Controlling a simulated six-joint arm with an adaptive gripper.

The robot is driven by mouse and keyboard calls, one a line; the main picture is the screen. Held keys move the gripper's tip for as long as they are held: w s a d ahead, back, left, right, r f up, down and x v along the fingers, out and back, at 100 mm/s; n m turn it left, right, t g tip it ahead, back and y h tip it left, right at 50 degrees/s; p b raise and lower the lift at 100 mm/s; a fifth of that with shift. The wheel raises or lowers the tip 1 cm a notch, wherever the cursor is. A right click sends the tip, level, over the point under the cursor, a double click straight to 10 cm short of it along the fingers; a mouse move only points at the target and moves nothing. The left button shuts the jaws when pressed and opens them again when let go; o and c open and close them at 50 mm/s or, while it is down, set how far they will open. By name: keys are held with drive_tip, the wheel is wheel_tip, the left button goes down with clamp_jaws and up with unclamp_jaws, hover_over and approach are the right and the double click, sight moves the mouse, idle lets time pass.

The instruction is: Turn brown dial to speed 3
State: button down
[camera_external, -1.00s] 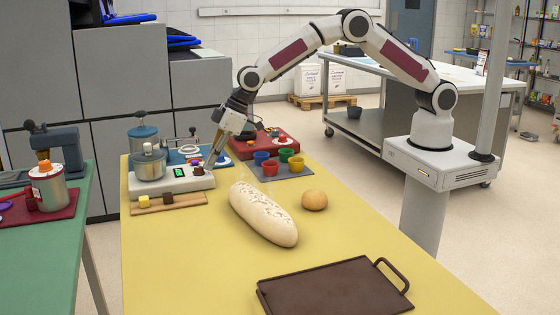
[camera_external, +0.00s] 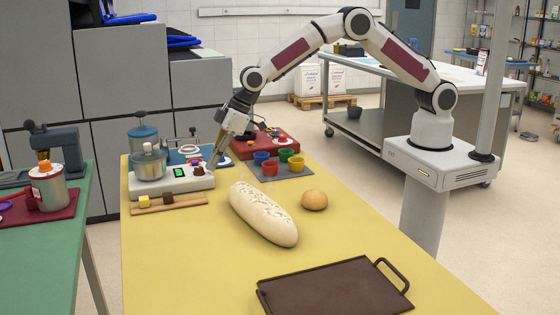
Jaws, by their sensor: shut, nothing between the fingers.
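The brown dial (camera_external: 199,171) is a small dark knob on the right part of a white appliance (camera_external: 183,186) at the far left of the yellow table. The green display (camera_external: 179,172) sits left of the dial; its reading is too small to make out. My gripper (camera_external: 212,166) is shut with nothing in it. It points down, with its fingertips just to the right of the dial. I cannot tell whether they touch it. The dial's speed setting cannot be read.
A metal pot (camera_external: 149,162) stands on the appliance's left part. A wooden board (camera_external: 183,205) with small blocks lies in front. Red, blue, green and yellow cups (camera_external: 296,164) stand to the right. A loaf (camera_external: 263,214) and a bun (camera_external: 314,200) lie nearer.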

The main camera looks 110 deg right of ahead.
drive_tip(key=shift+r, duration=0.15)
drive_tip(key=shift+r, duration=2.9)
drive_tip(key=shift+d, duration=0.1)
drive_tip(key=shift+d+r, duration=0.5)
drive_tip(key=shift+d, duration=0.05)
drive_tip(key=shift+f, duration=0.15)
drive_tip(key=shift+f, duration=3.35)
drive_tip(key=shift+w, duration=0.35)
